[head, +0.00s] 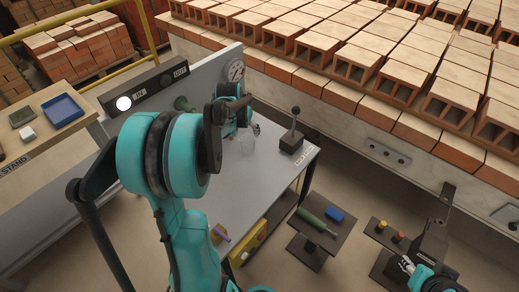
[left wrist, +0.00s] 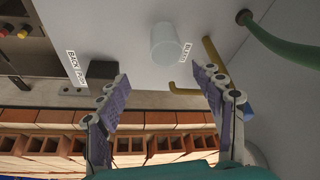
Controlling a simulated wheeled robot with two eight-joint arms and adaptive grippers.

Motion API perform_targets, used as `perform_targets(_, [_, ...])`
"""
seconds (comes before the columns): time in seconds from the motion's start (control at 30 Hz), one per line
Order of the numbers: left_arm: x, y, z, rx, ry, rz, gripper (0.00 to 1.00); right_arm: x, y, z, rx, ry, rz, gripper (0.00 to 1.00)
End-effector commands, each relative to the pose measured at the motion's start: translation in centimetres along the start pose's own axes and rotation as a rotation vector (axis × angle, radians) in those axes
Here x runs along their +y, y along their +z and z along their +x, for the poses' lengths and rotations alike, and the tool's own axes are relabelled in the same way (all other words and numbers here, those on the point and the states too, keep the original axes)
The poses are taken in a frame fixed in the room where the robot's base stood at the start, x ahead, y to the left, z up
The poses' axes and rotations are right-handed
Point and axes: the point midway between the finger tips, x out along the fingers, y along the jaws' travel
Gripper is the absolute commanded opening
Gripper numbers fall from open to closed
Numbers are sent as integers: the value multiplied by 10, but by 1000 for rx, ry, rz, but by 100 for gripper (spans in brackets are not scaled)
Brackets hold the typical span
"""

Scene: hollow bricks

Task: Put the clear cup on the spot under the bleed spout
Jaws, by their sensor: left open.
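The clear cup (head: 248,143) stands on the grey bench top (head: 262,185), just beyond my left gripper in the head view. In the left wrist view the cup (left wrist: 166,44) appears whitish and see-through, beyond the fingertips and between their lines. My left gripper (left wrist: 162,86) is open with nothing between its fingers; in the head view the arm partly hides it. A bent yellow pipe (left wrist: 207,55), perhaps the bleed spout, is right of the cup, with a small label (left wrist: 184,56) between. I cannot make out the spot. My right gripper (head: 407,265) is at the lower right, its fingers unclear.
A black lever on a block (head: 292,140) stands right of the cup. A gauge (head: 235,71) is on the upright panel behind. A green hose (left wrist: 280,42) shows in the wrist view. Hollow bricks (head: 375,55) fill the back right.

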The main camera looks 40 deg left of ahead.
Motion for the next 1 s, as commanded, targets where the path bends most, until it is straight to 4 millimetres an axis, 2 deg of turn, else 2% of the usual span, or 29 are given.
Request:
perform_targets(0.17, [68,25,-52,39,19,63,67,0,0,0,0,0,0,40])
perform_targets(0.3, [127,66,-97,88,43,124,67,0,0,0,0,0,0,40])
perform_targets(0.4, [160,104,-120,123,67,165,67,0,0,0,0,0,0,40])
perform_targets(0.5, [184,141,-136,156,92,202,67,0,0,0,0,0,0,40])
perform_targets(0.6, [200,172,-143,184,116,232,67,0,0,0,0,0,0,40])
perform_targets(0.7, [209,194,-146,204,133,251,67,0,0,0,0,0,0,40])
perform_targets(0.83, [214,207,-146,216,145,263,67,0,0,0,0,0,0,40])
perform_targets(1.0, [215,209,-147,219,147,263,67,0,0,0,0,0,0,40])
